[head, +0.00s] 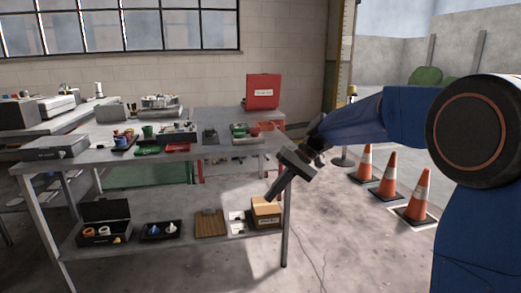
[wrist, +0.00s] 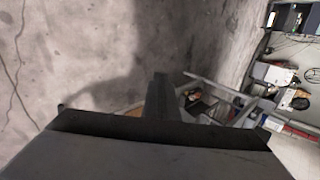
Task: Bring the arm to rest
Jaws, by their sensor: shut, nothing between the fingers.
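My gripper (head: 271,192) hangs in front of the right end of the workbench in the head view, with its fingers pointing down and left. Its fingers are together and nothing is between them. In the wrist view the dark gripper (wrist: 158,95) fills the lower middle, over the bare concrete floor. My blue arm reaches in from the right, bent at the elbow. In the head view the fingertips overlap the picture of the box on the lower shelf; I cannot tell how far apart they are.
The metal workbench (head: 225,150) carries trays, cups and a red case (head: 263,91). Its lower shelf (head: 185,236) holds a cardboard box (head: 266,211), a wooden board (head: 210,224) and dark bins. Several orange cones (head: 388,178) stand at right. The floor (head: 340,245) in front is clear.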

